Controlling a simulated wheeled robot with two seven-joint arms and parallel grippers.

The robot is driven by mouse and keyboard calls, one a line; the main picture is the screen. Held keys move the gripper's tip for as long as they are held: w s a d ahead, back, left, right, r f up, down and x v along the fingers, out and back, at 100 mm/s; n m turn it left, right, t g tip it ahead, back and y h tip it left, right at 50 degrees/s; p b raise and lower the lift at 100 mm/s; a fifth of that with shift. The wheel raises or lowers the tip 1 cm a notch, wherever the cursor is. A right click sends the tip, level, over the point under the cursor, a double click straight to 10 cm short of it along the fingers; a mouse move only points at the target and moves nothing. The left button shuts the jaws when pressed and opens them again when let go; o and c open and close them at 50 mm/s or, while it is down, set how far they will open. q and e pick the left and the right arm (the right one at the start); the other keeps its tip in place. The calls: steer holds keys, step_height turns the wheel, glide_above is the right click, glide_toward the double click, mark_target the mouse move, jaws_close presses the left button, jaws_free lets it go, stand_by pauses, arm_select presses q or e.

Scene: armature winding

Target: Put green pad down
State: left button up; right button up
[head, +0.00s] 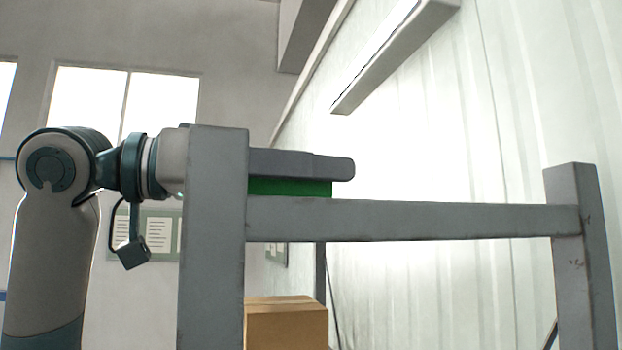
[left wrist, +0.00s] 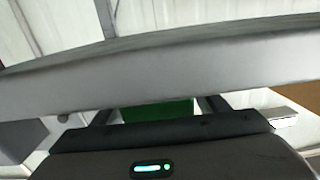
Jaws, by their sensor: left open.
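The green pad (head: 290,188) shows in the head view as a green strip just under the dark finger of my left gripper (head: 343,168) and above a grey crossbar; its lower part is hidden. In the left wrist view the green pad (left wrist: 160,110) shows between the two dark fingers of my left gripper (left wrist: 160,106), which stand apart. A grey bar hides the fingertips and the pad's far part there. I cannot tell whether the fingers touch the pad or what it rests on. My right gripper is not in view.
A grey frame with a near post (head: 213,240), a crossbar (head: 420,218) and a right post (head: 580,255) stands in front. My left arm passes behind the near post. A cardboard box (head: 286,325) is below the crossbar. A pale wall (head: 450,130) lies behind.

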arm_select(q)
steer(key=b+v, duration=0.4)
steer(key=v, duration=0.2)
steer(key=shift+f, duration=0.2)
steer(key=b+v, duration=0.4)
steer(key=v, duration=0.7)
steer(key=shift+r, duration=0.25)
